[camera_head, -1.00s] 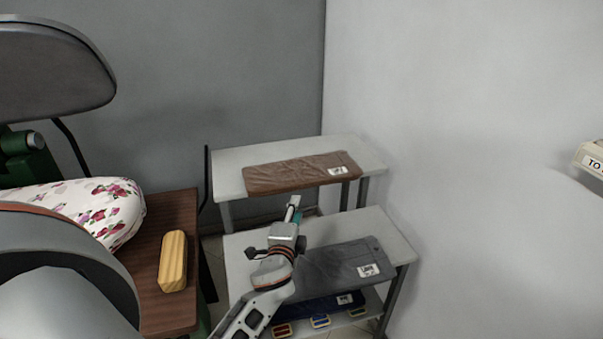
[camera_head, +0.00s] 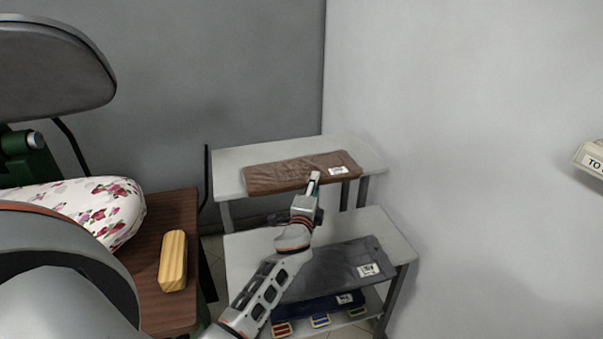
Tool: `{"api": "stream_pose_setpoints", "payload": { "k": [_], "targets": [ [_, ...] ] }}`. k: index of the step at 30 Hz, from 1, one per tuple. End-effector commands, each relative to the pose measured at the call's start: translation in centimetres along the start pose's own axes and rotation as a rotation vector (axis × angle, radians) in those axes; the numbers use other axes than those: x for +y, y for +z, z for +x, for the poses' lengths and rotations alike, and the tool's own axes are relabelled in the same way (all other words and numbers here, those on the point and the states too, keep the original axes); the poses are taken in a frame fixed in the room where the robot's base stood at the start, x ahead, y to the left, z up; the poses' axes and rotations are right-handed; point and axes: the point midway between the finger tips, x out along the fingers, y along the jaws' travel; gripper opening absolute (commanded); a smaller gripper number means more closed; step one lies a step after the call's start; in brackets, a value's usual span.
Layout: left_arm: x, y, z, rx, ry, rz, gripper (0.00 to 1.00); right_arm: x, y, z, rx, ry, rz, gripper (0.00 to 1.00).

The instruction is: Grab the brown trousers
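The brown trousers (camera_head: 285,175) lie folded flat on the far white table (camera_head: 228,178), with a white label (camera_head: 338,170) at their right end. My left gripper (camera_head: 314,180) reaches up from the lower left. Its tip overlaps the front edge of the trousers in the picture, right of their middle and just left of the label. I cannot tell whether it touches them. The fingers show narrow, nearly edge-on, so their opening is hidden. My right gripper is not in view.
A nearer, lower white table (camera_head: 392,232) holds folded grey trousers (camera_head: 340,268). A dark blue garment (camera_head: 318,306) and several small coloured items lie on its lower shelf. At left, a brown table (camera_head: 150,300) bears a wooden block (camera_head: 173,262) beside a floral pressing pad (camera_head: 85,205). Walls stand behind and right.

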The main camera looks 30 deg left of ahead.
Motion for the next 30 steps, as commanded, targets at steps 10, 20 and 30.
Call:
{"api": "stream_pose_setpoints", "payload": {
  "k": [10, 20, 30],
  "targets": [
    [0.0, 0.0, -0.1, 0.000, 0.000, 0.000, 0.00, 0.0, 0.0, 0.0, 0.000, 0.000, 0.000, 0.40],
    [-0.3, 0.0, 0.0, 0.000, -0.003, 0.000, 0.00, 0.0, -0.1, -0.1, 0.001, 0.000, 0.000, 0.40],
    [-4.2, 0.0, 0.0, 0.001, -0.007, -0.001, 0.00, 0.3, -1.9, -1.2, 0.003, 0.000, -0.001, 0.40]
  ]
}}
